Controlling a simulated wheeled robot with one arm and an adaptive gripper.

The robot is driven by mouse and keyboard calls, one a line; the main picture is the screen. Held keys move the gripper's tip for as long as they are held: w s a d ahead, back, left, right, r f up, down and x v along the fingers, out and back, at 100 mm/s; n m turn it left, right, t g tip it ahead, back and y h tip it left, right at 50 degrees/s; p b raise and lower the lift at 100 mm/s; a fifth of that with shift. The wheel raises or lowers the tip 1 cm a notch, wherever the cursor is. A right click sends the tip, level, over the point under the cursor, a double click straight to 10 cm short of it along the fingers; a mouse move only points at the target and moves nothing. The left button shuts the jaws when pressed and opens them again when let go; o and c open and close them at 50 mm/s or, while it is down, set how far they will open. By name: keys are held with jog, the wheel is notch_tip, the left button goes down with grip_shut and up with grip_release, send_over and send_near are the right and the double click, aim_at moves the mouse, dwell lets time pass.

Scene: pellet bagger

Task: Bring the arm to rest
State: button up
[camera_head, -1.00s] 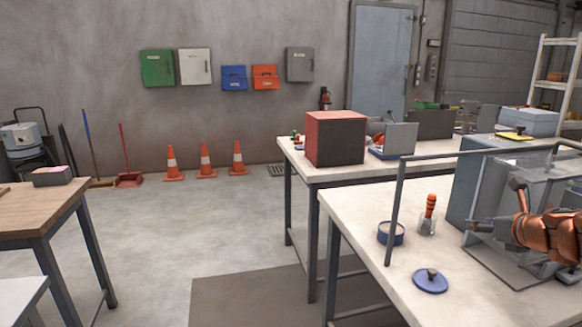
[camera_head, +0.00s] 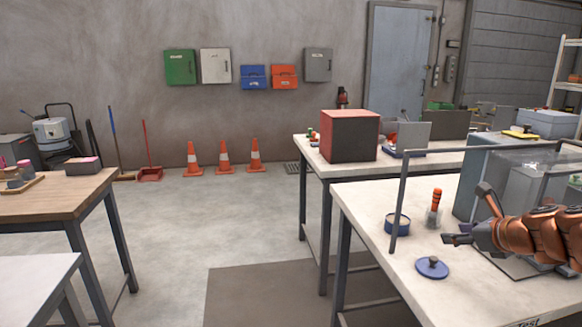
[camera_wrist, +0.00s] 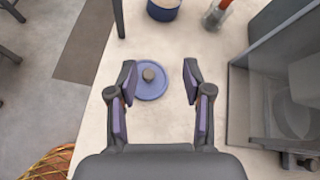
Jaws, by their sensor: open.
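My copper-coloured arm reaches in from the right in the head view, over the near right table (camera_head: 365,215). My gripper (camera_head: 455,239) points left there, above the table top. In the wrist view my gripper (camera_wrist: 160,80) is open, with its two fingers wide apart and nothing between the pads in its grasp. A round blue lid with a dark knob (camera_wrist: 152,82) lies on the table below and beyond the fingers; it also shows in the head view (camera_head: 432,268).
A blue round tub (camera_head: 397,224) and an orange-handled tool in a clear jar (camera_head: 435,210) stand by the grey frame post (camera_head: 399,200). A clear-walled grey machine (camera_head: 500,180) stands at right. Open floor (camera_head: 230,220) lies left of the table.

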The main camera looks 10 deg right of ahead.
jog(key=a+f+n+g+y, duration=0.3)
jog(key=a+n, duration=0.6)
jog(key=a, duration=0.8)
jog(key=s+a+f+n+g+y, duration=0.1)
jog(key=s+a+f+n+g, duration=0.2)
jog(key=s+a+n, duration=0.35)
jog(key=s+a+f+n+g, duration=0.3)
jog(key=s+a+f+n, duration=0.15)
jog(key=a, duration=0.35)
jog(key=s+f+n+g+h, duration=0.2)
jog(key=s+n+g, duration=0.1)
jog(key=s+n, duration=0.55)
jog(key=s+f+n+g+h, duration=0.25)
jog(key=s+n, duration=0.25)
jog(key=s, duration=0.6)
notch_tip(320, 180, up, 15)
jog(key=t+p, duration=0.1)
jog(key=p, duration=1.2)
jog(key=shift+w+a+r+m+p, duration=0.2)
jog(key=shift+w+a+m+p, duration=0.15)
jog(key=shift+w, duration=0.1)
